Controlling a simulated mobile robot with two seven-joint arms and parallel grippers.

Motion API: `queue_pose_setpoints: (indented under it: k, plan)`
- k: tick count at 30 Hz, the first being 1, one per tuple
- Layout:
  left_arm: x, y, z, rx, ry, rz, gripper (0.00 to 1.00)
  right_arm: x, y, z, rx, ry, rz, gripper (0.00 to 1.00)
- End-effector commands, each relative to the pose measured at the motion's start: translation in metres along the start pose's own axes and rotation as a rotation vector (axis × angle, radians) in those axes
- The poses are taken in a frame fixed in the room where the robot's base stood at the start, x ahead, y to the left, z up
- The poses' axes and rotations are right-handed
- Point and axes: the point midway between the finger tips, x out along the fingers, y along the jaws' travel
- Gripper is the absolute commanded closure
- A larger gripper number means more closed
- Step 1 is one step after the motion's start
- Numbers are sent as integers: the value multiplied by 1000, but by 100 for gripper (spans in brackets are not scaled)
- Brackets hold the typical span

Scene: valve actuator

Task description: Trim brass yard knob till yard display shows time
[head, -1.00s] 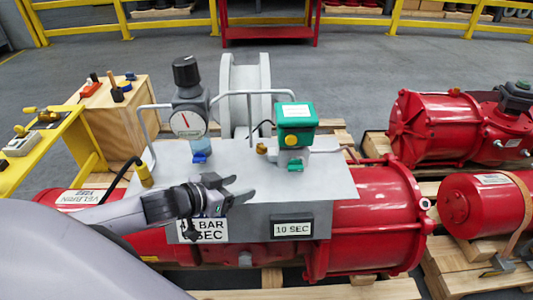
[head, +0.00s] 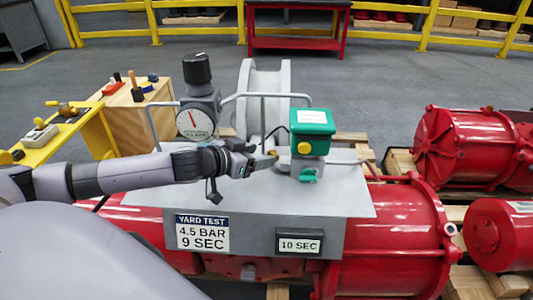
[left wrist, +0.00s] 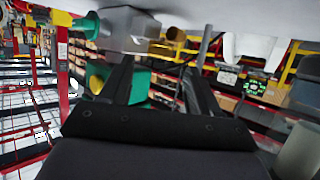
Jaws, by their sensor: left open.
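The small brass knob (head: 273,153) sticks out at the left of the green-topped valve unit (head: 312,130) above the grey plate. A brass knob also shows near the top of the left wrist view (left wrist: 176,37). My left gripper (head: 252,160) is open, with its fingertips close to the knob's left side; I cannot tell whether they touch it. Its two dark fingers show apart in the left wrist view (left wrist: 160,82). The display (head: 300,245) on the front panel reads 10 SEC. The label (head: 202,233) beside it reads YARD TEST, 4.5 BAR, 9 SEC. My right gripper is not in view.
A pressure gauge (head: 195,122) with a black knob on top (head: 197,68) stands behind my left arm. A grey tube frame rises behind the plate. The red actuator cylinder (head: 393,235) lies below. Other red cylinders are at the right, and a wooden box (head: 140,120) is at the left.

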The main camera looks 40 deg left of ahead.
Motion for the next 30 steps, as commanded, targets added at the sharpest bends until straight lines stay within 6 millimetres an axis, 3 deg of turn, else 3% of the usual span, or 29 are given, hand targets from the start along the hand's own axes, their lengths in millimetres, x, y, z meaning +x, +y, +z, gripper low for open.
queue_pose_setpoints:
  k: [10,23,28,30]
  plan:
    - [30,1,-1,0,1,1,38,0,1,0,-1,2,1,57]
    - [36,1,0,2,0,1,38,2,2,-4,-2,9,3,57]
    - [36,1,0,2,0,1,90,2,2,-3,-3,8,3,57]
    - [36,1,0,2,0,1,95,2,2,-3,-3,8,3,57]
